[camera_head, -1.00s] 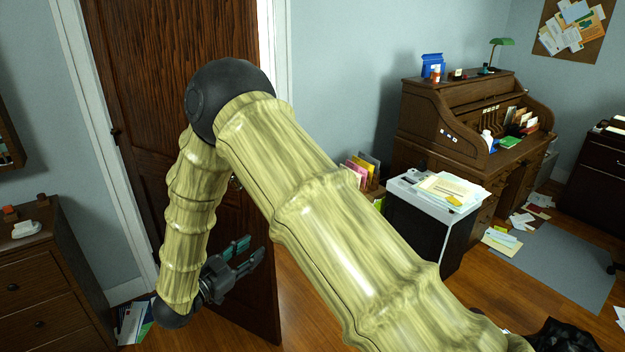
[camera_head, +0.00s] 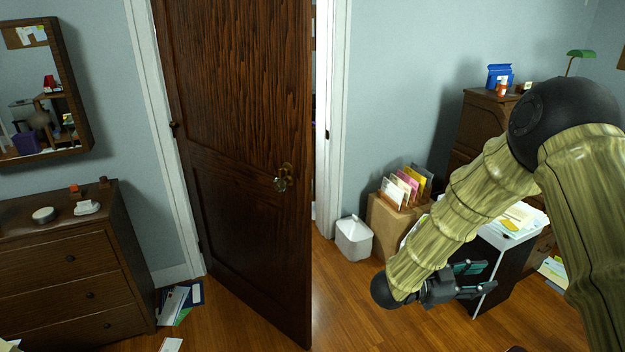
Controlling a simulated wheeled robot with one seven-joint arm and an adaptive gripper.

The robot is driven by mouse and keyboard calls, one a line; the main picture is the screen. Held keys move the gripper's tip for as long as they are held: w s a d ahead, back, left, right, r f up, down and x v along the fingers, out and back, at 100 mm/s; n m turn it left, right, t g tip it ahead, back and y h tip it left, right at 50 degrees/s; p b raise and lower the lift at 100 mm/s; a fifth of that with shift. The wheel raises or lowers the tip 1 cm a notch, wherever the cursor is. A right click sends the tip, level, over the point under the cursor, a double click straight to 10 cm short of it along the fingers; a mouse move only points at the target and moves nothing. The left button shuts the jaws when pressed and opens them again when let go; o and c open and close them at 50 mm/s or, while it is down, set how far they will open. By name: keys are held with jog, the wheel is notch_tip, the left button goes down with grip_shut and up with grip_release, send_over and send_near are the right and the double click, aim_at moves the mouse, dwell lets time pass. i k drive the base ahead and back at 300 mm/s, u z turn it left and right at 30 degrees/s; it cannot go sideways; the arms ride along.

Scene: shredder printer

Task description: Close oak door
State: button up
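The oak door (camera_head: 250,130) is dark brown wood and stands ajar, hinged on its left side, with its free edge swung out into the room. A gap to the white frame (camera_head: 332,120) shows at its right. A brass knob (camera_head: 283,178) sits near the free edge. My gripper (camera_head: 484,279) is low and to the right of the door, apart from it, pointing right. Its two fingers are spread and nothing shows between them.
A brown dresser (camera_head: 60,265) stands left of the door, with papers (camera_head: 178,305) on the floor beside it. A white bin (camera_head: 354,238) and a cardboard box (camera_head: 396,218) stand by the wall at right. Wooden floor (camera_head: 370,310) is clear between door and gripper.

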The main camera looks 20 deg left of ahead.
aim_at(237, 73)
jog(key=i, duration=0.4)
jog(key=u, duration=1.5)
jog(key=i, duration=0.5)
